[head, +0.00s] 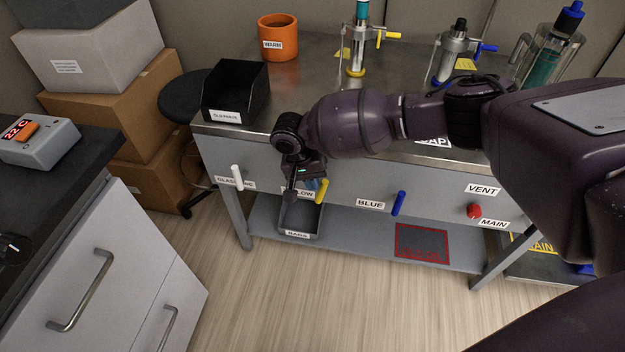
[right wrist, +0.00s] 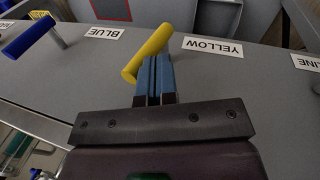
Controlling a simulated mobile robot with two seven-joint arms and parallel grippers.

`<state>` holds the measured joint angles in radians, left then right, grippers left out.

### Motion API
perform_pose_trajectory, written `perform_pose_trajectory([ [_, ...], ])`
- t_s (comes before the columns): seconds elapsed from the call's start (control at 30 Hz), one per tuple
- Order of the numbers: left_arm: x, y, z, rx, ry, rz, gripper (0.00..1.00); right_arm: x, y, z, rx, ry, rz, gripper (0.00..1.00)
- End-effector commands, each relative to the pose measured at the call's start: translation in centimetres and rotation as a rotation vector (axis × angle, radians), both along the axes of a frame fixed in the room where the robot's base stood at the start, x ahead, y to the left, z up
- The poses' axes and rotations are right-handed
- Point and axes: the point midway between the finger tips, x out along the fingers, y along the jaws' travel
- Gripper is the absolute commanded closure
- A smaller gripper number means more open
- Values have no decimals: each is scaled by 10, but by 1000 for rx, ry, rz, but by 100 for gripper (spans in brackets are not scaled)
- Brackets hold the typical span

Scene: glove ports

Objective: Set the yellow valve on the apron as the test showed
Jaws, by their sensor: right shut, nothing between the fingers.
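The yellow valve handle (head: 322,191) is on the grey apron of the bench, beside the YELLOW label (right wrist: 213,46), which my gripper partly covers in the head view. The handle stands tilted, its top leaning right in the head view. In the right wrist view the yellow handle (right wrist: 148,53) slants across just beyond the fingertips. My right gripper (head: 312,184) is shut and empty, its blue fingers (right wrist: 155,68) close against the handle; I cannot tell whether they touch. My left gripper is not in view.
On the apron are a white handle (head: 237,176), a blue handle (head: 398,203) and a red knob (head: 473,210). A grey tray (head: 300,217) stands on the lower shelf below my gripper. An orange pot (head: 278,38) and black bin (head: 236,90) stand on the bench.

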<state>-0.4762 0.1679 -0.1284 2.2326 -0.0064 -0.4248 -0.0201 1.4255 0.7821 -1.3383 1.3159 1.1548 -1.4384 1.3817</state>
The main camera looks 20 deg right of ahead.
Motion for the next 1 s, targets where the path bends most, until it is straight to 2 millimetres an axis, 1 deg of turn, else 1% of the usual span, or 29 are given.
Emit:
perform_pose_trajectory([
  [0.03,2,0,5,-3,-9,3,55,0,0,6,9,-9,-1,100],
  [0.07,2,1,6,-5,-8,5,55,0,0,6,13,-12,-1,100],
  [0.27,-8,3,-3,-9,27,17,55,0,-1,4,25,-18,-1,100],
  [0.37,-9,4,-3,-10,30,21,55,-1,-1,4,31,-22,1,100],
  [0.87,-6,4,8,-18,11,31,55,-1,-2,5,68,-48,-2,100],
  [1.0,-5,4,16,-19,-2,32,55,-2,-4,7,87,-62,-3,100],
])
